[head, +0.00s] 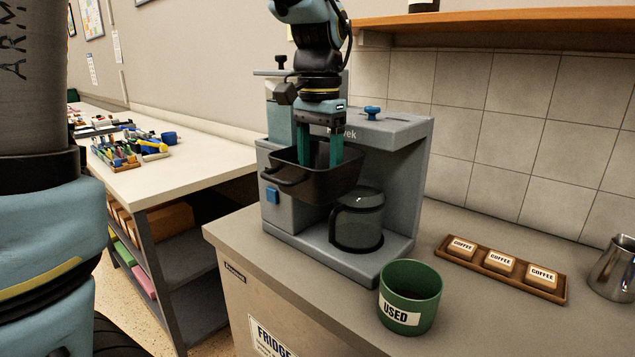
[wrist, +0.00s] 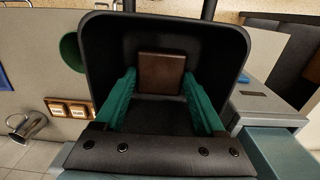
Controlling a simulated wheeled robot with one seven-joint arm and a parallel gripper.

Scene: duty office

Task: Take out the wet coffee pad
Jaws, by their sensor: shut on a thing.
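The wet coffee pad is a dark brown square block (wrist: 161,73) inside the black filter basket (wrist: 225,60). In the head view the basket (head: 345,182) is at the front of the grey coffee machine (head: 410,145), its handle toward the left front, and its walls hide the pad. My gripper (head: 320,160) reaches down into the basket from above. In the wrist view its green fingers (wrist: 160,76) are shut on the pad's two sides. A green cup marked USED (head: 410,285) stands on the counter in front of the machine, apart from my gripper.
A glass pot (head: 357,222) stands below the basket. A wooden tray (head: 455,262) with several pads marked COFFEE lies to the right, near a metal jug (head: 615,268). A wooden shelf (head: 500,22) is above right. Bare counter lies between cup and tray.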

